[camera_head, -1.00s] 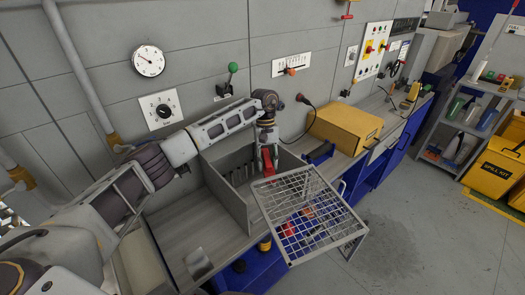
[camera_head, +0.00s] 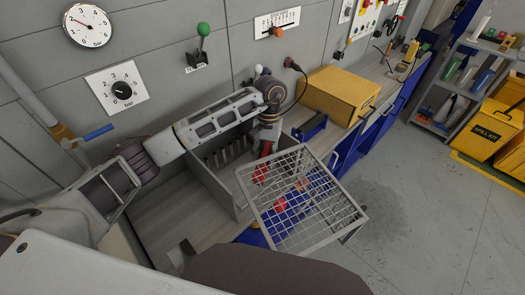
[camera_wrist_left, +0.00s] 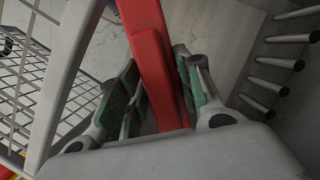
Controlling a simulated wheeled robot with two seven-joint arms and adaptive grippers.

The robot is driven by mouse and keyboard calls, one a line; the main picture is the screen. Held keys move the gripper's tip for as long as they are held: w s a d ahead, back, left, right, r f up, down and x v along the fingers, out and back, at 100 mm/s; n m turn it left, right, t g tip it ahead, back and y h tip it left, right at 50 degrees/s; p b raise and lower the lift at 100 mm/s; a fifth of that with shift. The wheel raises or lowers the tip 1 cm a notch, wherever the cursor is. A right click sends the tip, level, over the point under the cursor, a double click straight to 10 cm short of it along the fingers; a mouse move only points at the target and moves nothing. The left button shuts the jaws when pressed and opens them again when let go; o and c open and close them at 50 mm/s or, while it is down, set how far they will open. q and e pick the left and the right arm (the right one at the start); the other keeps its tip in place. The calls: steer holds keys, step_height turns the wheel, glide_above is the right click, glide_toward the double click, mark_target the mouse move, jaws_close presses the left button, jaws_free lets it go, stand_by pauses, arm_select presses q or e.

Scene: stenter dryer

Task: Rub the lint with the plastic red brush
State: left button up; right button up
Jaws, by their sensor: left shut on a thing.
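My left gripper (camera_head: 264,148) is shut on the red brush (camera_head: 261,172), at the back edge of the wire mesh screen (camera_head: 340,226). In the left wrist view the brush's red handle (camera_wrist_left: 155,65) sits between the green-padded fingers (camera_wrist_left: 155,95), with the mesh screen's frame (camera_wrist_left: 72,70) to its left. The brush's bristles are hidden, and I cannot tell whether the brush touches the screen. I cannot make out the lint. My right gripper is not in view.
A grey open box (camera_head: 208,182) with upright pegs stands on the bench left of the screen. A yellow box (camera_head: 340,93) and a blue-handled tool (camera_head: 310,127) lie behind on the bench. Red and blue items show beneath the mesh. Open floor (camera_head: 425,215) lies at right.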

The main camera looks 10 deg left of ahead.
arm_select(q)
steer(key=shift+x, duration=1.1)
steer(key=shift+w+f+b, duration=0.15)
steer(key=shift+f+b, duration=0.05)
steer(key=shift+f, duration=0.75)
steer(key=shift+w+f+b, duration=0.1)
steer(key=shift+f+b, duration=0.1)
steer(key=shift+f, duration=0.75)
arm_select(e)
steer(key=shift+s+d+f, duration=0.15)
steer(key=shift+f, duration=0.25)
arm_select(q)
steer(key=shift+f+b, duration=0.4)
steer(key=shift+b, duration=0.05)
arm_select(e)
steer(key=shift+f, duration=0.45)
arm_select(q)
steer(key=shift+f+b, duration=0.55)
steer(key=shift+b, duration=0.05)
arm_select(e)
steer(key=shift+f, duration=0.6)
arm_select(q)
steer(key=shift+w+a, duration=0.1)
steer(key=shift+a, duration=0.05)
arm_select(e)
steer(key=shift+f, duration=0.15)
